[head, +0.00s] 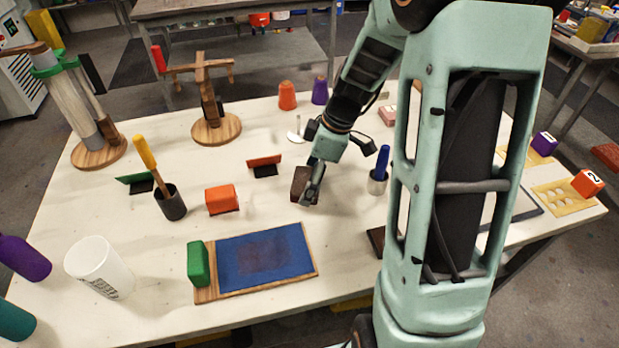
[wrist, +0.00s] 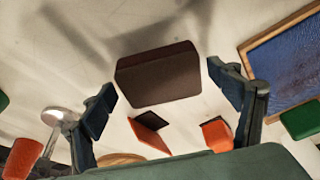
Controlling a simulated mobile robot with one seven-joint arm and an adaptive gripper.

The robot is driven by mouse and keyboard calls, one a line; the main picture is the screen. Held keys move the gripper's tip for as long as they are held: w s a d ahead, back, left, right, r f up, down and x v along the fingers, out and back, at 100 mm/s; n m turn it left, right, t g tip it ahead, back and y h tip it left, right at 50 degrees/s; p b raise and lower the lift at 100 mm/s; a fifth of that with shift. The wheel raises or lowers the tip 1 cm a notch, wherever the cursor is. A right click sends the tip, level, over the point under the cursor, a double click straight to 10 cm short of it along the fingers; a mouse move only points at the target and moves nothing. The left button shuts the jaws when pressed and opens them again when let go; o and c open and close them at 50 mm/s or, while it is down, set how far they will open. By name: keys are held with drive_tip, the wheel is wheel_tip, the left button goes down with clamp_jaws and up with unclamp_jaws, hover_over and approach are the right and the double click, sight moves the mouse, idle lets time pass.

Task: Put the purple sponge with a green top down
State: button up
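A dark brown-purple block (head: 301,184), possibly the sponge, is at my gripper (head: 316,186) over the middle of the table. In the wrist view the block (wrist: 158,78) lies between the two spread fingers of my gripper (wrist: 165,85), with a gap on each side. I see no green top on it. I cannot tell whether it rests on the table. A green block (head: 198,264) stands on the left edge of the blue-topped wooden board (head: 305,268); it also shows in the wrist view (wrist: 302,120).
An orange block (head: 221,199), a dark cup (head: 171,205) with a yellow-handled tool and a small cup (head: 377,184) with a blue-handled tool stand nearby. A white bucket (head: 100,265) is at the left. White tabletop is bare between the block and the board.

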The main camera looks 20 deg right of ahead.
drive_tip(key=shift+r, duration=0.1)
drive_tip(key=shift+r+p, duration=0.25)
drive_tip(key=shift+p, duration=0.05)
drive_tip(key=v, duration=1.1)
drive_tip(key=shift+r, duration=0.3)
drive_tip(key=shift+d, duration=0.15)
